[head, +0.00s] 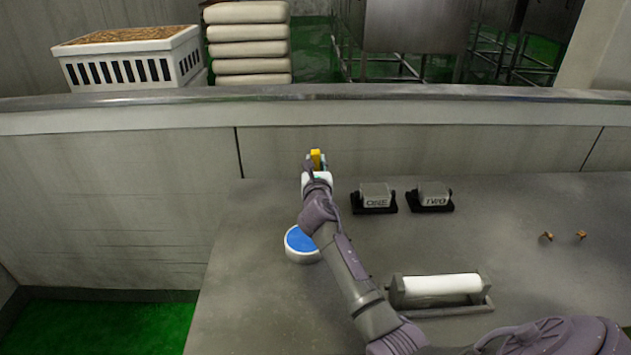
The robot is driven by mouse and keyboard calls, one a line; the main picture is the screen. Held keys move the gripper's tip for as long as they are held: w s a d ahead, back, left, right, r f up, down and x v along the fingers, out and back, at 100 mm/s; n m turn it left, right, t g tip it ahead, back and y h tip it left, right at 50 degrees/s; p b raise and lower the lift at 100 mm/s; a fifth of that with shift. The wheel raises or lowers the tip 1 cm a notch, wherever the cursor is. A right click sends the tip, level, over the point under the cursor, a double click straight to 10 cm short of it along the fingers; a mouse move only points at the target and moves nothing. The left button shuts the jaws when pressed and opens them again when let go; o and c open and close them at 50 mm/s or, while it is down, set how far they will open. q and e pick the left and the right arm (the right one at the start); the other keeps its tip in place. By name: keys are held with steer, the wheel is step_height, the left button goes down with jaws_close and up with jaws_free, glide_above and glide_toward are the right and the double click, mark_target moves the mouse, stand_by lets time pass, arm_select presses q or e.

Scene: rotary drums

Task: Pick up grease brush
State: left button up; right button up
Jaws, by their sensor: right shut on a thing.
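My right gripper (316,163) is over the back part of the grey table, near the wall. It is shut on a small yellow thing (316,157), which I take to be the grease brush. Only its yellow part shows; the gripper hides the rest. I cannot tell how high above the table it is. My left gripper is not in view.
A round white tub with a blue top (299,241) stands partly behind my right arm. Two blocks marked ONE (375,195) and TWO (433,194) sit on black holders. A white roller (441,285) lies in a grey stand. Two small brownish pieces (547,237) lie right.

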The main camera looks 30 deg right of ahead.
jaws_close()
steer(key=shift+r, duration=0.1)
steer(key=shift+r, duration=0.4)
step_height(320, 180, up, 9)
steer(key=shift+r+p, duration=0.1)
steer(key=shift+p, duration=0.7)
stand_by(1.1)
